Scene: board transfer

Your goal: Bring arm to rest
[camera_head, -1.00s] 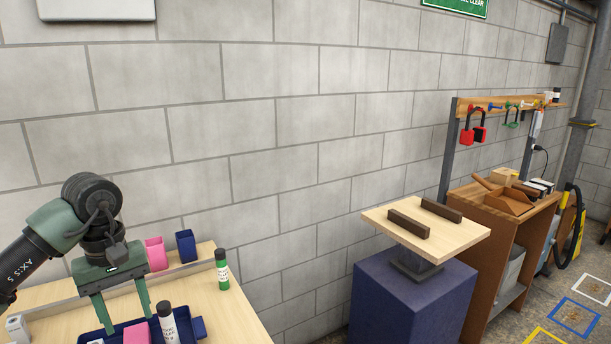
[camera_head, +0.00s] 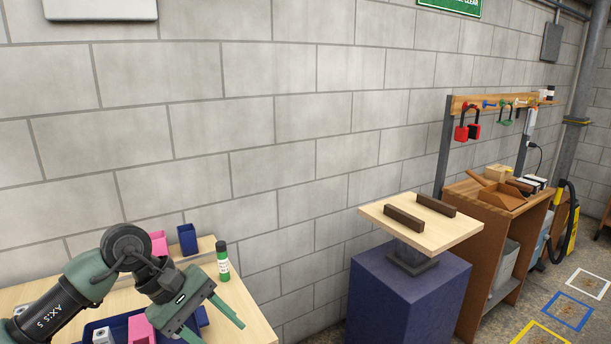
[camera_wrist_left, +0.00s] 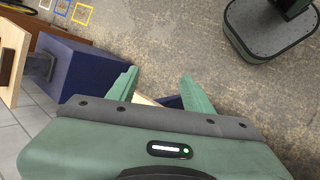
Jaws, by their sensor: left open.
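My left gripper (camera_head: 222,334) is in the lower left of the head view, over the right part of the wooden table. Its green fingers are apart with nothing between them, and they point down and to the right. In the left wrist view the same gripper (camera_wrist_left: 158,78) is open and empty, with floor and a small piece of pale wood behind it. A pale board (camera_head: 453,232) with two dark bars (camera_head: 404,218) lies on a stand on a dark blue pedestal (camera_head: 410,300), well to the right of the gripper. My right gripper is not in view.
A blue tray (camera_head: 203,315) with a pink block (camera_head: 137,329) is partly hidden by my arm. A green bottle (camera_head: 223,267), a blue cup (camera_head: 187,240) and a pink cup (camera_head: 158,243) stand behind. A brown shelf unit (camera_head: 494,235) is right of the pedestal.

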